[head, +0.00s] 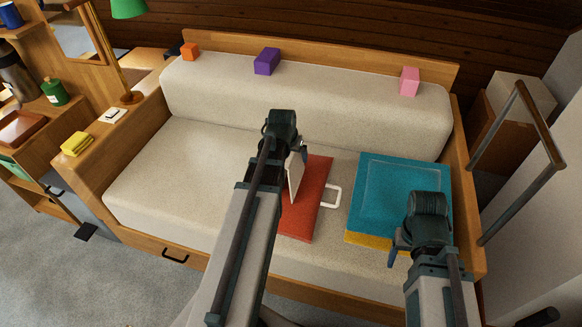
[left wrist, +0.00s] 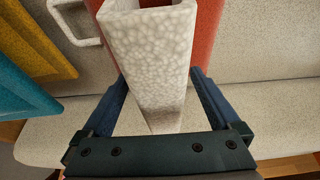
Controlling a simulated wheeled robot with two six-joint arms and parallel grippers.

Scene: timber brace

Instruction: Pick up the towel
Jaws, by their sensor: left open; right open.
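A white, speckled, folded piece that looks like the towel (left wrist: 160,45) stands upright between the open fingers of my left gripper (left wrist: 158,78) in the left wrist view. In the head view the towel (head: 295,177) shows as a narrow white slab beside my left gripper (head: 298,150), against a flat red piece (head: 309,208) on the sofa seat. I cannot tell whether the fingers touch it. The left wrist and arm hide part of it. My right gripper (head: 397,246) is open and empty, low over the front of the teal piece.
A flat teal piece (head: 400,180) lies on a yellow one (head: 368,240) at the seat's right. A white loop handle (head: 332,196) is beside the red piece. Orange, purple (head: 266,61) and pink blocks stand on the backrest. The left seat (head: 175,190) is clear.

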